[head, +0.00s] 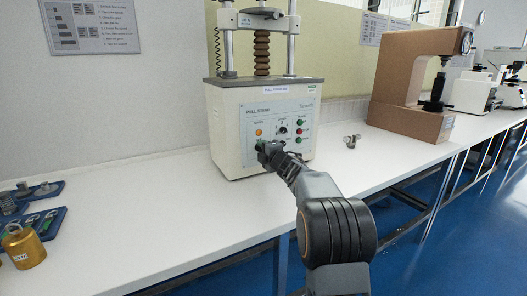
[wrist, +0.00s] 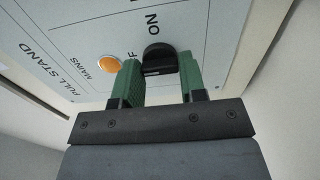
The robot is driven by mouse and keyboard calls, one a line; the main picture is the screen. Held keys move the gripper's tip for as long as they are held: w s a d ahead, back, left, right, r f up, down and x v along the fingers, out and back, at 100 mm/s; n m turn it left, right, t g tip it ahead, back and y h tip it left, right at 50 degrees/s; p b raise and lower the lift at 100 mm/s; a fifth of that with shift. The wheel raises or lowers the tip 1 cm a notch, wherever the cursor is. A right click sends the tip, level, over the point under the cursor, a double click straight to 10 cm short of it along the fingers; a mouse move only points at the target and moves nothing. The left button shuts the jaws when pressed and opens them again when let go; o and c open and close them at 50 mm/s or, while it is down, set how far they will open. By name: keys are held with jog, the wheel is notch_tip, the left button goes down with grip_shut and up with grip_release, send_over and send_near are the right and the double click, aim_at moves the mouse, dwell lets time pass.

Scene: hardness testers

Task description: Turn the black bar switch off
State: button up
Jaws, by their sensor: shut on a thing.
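The black bar switch (wrist: 160,58) is on the pull stand's front panel (wrist: 215,30), close to the printed word ON and a partly covered OFF label. My gripper (wrist: 160,64) has its two green fingers on either side of the switch, shut on it. In the head view my gripper (head: 267,151) is against the lower left of the panel and hides the switch. Which mark the bar points to is hard to tell.
An orange mains lamp (wrist: 110,64) sits beside the switch. The pull stand (head: 230,140) stands on a white bench (head: 130,215) with a brown tester (head: 395,85) to the right. Blue trays (head: 45,222) and a brass weight (head: 23,248) are at the left.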

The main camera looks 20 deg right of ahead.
jog(key=o, duration=0.9)
jog(key=shift+s, duration=0.1)
jog(key=s, duration=0.4)
jog(key=s+d, duration=0.1)
jog(key=s, duration=0.8)
jog(key=shift+s+d+p, duration=0.25)
jog(key=shift+d+p, duration=0.05)
jog(key=shift+p, duration=0.05)
jog(key=s+a+r+m+g+h+p, duration=0.3)
jog(key=s+r+m+h+p, duration=0.2)
jog(key=r+m+p, duration=0.55)
jog(key=s+a+m+g+y+p, duration=0.1)
jog(key=s+a+m+g+p, duration=0.2)
jog(key=s, duration=0.4)
jog(key=s+a+m+g+y+p, duration=0.1)
jog(key=s+a+g+p, duration=0.3)
jog(key=p, duration=0.4)
jog(key=s+a+r+m+g+p, duration=0.1)
jog(key=s+a+m+g+p, duration=0.3)
jog(key=s, duration=0.5)
jog(key=shift+s+a+r+m+y+p, duration=0.1)
jog(key=shift+s+a+m+y+p, duration=0.1)
jog(key=shift+a+p, duration=0.35)
jog(key=shift+s+a+m+y+p, duration=0.2)
jog(key=shift+a+p, duration=0.15)
jog(key=shift+p, duration=0.25)
